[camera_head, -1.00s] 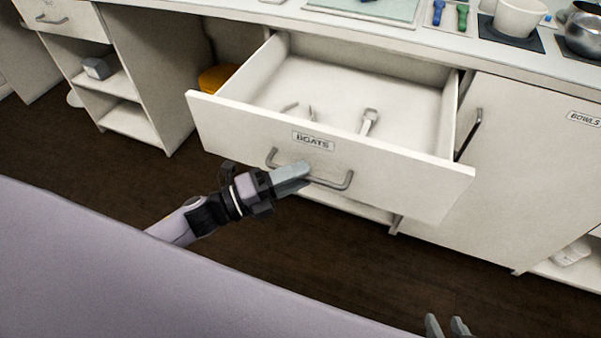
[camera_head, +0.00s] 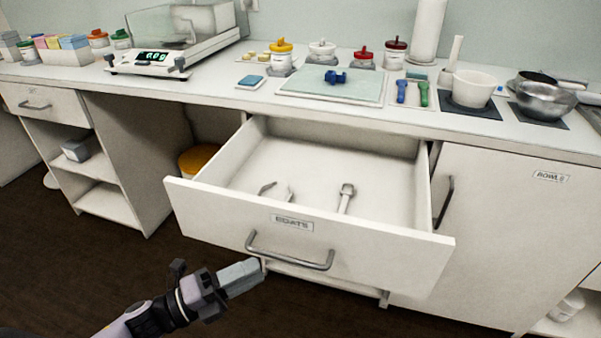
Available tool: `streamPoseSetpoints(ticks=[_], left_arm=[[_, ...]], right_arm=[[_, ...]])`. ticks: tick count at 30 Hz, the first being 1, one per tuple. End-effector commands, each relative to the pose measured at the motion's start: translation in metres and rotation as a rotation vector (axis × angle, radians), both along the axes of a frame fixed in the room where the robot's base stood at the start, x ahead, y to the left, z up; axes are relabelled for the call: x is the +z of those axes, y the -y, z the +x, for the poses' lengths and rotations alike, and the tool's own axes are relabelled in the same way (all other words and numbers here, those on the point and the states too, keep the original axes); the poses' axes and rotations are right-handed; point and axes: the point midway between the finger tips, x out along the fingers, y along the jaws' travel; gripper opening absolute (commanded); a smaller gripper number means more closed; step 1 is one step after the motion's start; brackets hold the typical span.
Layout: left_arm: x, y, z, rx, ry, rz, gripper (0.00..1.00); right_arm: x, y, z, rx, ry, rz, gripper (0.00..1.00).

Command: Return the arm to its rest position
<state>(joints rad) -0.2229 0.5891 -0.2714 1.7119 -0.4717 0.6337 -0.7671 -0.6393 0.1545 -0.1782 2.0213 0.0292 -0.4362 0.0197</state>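My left gripper (camera_head: 242,277) is at the lower left, in front of the open drawer (camera_head: 330,246) and just below the left end of its bar handle (camera_head: 290,258). Its fingers look apart from the handle. They overlap from this angle, so I cannot tell whether they are open or shut; nothing shows in them. The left forearm reaches in from the bottom left edge. The drawer is pulled well out, with a label on its front that seems to read BOATS. My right gripper is out of view.
Small metal pieces, including a scoop-like one (camera_head: 346,197), lie in the drawer. The counter above carries a scale (camera_head: 153,63), jars, a glass-like plate (camera_head: 333,88), a white mortar (camera_head: 474,88) and a steel bowl (camera_head: 545,100). Dark floor (camera_head: 80,255) lies free at left.

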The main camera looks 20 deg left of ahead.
Motion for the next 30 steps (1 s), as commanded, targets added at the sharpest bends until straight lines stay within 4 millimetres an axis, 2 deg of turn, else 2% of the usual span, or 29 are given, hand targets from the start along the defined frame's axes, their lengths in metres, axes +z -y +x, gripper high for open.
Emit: streamPoseSetpoints(ticks=[5,11,14,21,25,30], left_arm=[[0.004,0.0,0.0,0.043,-0.068,-0.059,0.36],[0.003,-0.005,-0.004,0.261,-0.418,-0.355,0.36],[-0.006,-0.01,-0.015,0.402,-0.648,-0.559,0.36],[-0.038,-0.011,-0.07,0.728,-1.164,-1.028,0.36],[-0.048,-0.007,-0.094,0.833,-1.318,-1.173,0.36],[-0.054,-0.005,-0.104,0.879,-1.381,-1.234,0.36]], right_arm=[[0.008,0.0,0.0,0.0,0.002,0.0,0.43],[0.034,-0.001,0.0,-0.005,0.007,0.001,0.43],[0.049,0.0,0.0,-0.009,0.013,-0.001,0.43],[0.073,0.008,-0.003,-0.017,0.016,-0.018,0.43],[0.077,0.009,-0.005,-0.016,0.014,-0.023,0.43],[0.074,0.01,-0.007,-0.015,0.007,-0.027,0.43]])
